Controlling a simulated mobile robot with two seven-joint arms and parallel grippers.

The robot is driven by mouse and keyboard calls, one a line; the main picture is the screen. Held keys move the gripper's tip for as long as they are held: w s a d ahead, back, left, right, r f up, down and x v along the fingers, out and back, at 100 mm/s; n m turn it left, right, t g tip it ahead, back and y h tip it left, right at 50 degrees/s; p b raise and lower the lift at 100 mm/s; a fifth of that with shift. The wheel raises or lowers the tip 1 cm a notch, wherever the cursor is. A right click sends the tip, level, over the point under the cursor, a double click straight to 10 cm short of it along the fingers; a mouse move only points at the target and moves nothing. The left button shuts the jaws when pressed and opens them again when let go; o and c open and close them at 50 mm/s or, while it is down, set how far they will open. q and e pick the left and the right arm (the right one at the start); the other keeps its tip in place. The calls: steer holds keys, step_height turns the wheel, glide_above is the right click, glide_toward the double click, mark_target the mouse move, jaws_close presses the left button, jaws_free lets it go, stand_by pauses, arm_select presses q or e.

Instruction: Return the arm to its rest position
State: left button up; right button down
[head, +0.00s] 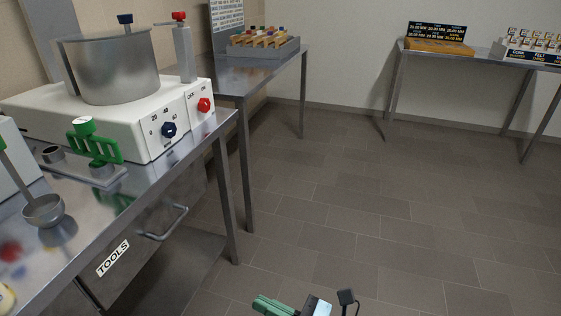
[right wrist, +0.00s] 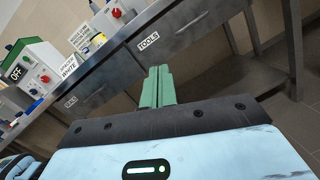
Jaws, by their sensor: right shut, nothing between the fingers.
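My right gripper (head: 274,306) shows at the bottom edge of the head view, low over the floor and to the right of the steel workbench. In the right wrist view its two green fingers (right wrist: 158,88) are pressed together with nothing between them. It is apart from the bench and its drawers. My left gripper is not in view.
The steel bench (head: 190,149) at left carries a white heater with a steel pot (head: 113,68), a green rack piece (head: 95,145) and a ladle (head: 43,210). A drawer handle (head: 165,224) juts out. Another table (head: 482,54) stands far right. The tiled floor (head: 370,230) is clear.

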steer(key=s+d+f+m+t+h+p, duration=0.1)
steer(key=s+d+m+t+h+p, duration=0.45)
steer(key=m, duration=0.75)
steer(key=s+d+f+m+t+h+p, duration=0.1)
steer(key=s+d+m+h+p, duration=0.3)
steer(key=d+m, duration=0.65)
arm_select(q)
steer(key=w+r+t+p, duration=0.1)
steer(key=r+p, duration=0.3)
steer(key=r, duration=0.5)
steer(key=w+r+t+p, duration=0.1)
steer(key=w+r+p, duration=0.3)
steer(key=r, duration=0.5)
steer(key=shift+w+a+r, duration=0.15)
arm_select(e)
steer(key=s+d+f+m+g+h, duration=0.1)
steer(key=s+d+m+g+h, duration=0.2)
steer(key=s+m, duration=0.6)
steer(key=s+d+f+m+g+h, duration=0.2)
steer(key=s+d+m+g+h, duration=0.1)
steer(key=s+m, duration=0.6)
steer(key=shift+s+d+f+m, duration=0.25)
steer(key=shift+s+m, duration=0.15)
steer(key=shift+m, duration=0.15)
